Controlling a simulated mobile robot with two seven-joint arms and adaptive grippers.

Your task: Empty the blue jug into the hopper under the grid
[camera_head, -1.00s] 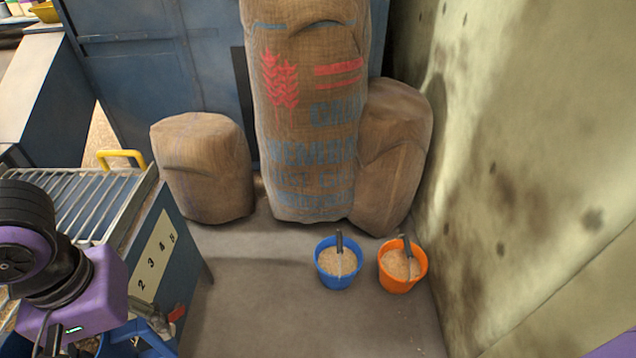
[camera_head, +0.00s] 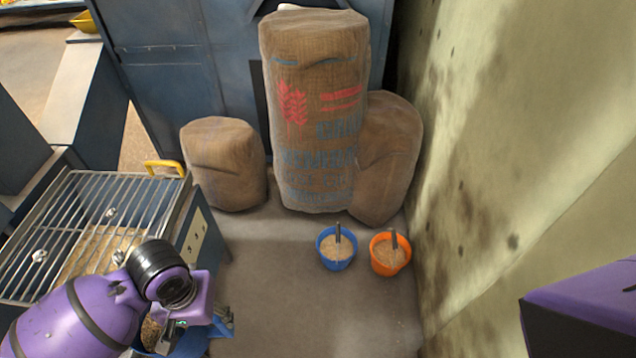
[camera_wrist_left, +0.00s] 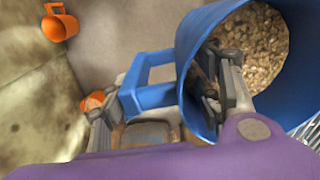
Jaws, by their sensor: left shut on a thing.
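The blue jug (camera_head: 218,346) is at the lower left of the head view, partly hidden by my left wrist. My left gripper (camera_head: 172,334) is shut on it. In the left wrist view, the blue jug (camera_wrist_left: 190,58) is tilted in the picture, with grain inside and its square handle to the left; the left gripper (camera_wrist_left: 222,88) lies across its side. The metal grid (camera_head: 105,205) covers the hopper (camera_head: 195,232) at the left, and grain shows under the bars. The jug is near the hopper's front right corner. My right gripper is out of view.
A yellow handle (camera_head: 163,164) stands at the grid's back corner. A blue bucket (camera_head: 336,258) and an orange bucket (camera_head: 390,264), each with grain and a scoop, stand on the floor. Sacks (camera_head: 318,130) stand behind them. A stained wall (camera_head: 490,190) bounds the right. Floor between hopper and buckets is clear.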

